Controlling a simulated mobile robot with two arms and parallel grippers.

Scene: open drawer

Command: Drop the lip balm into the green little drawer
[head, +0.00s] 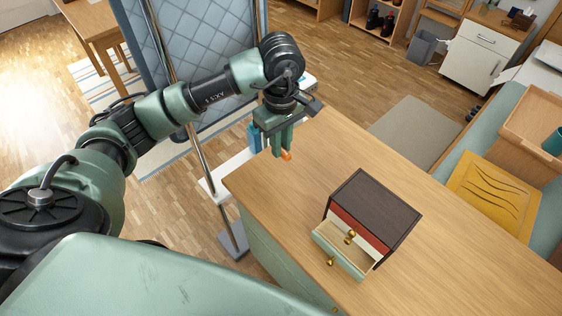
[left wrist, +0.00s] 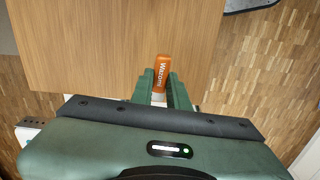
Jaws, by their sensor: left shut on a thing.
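The lip balm is a small orange stick with white lettering (left wrist: 161,72), held between the fingertips of my left gripper (left wrist: 161,90). In the head view only its orange end (head: 286,155) shows below the fingers. My left gripper (head: 282,146) is shut on it, above the far left part of the wooden top. A small dark brown cabinet (head: 375,205) stands nearer, below and right of the gripper. Its pale green lower drawer (head: 338,254) is pulled out, with a brass knob and a bare wooden inside. A red drawer front above it is closed. My right gripper is not in view.
The wooden counter top (head: 450,240) is clear around the cabinet. A yellow tray (head: 495,198) and a wooden box (head: 530,120) lie beyond its right side. A blue quilted panel (head: 200,60) stands behind my left arm.

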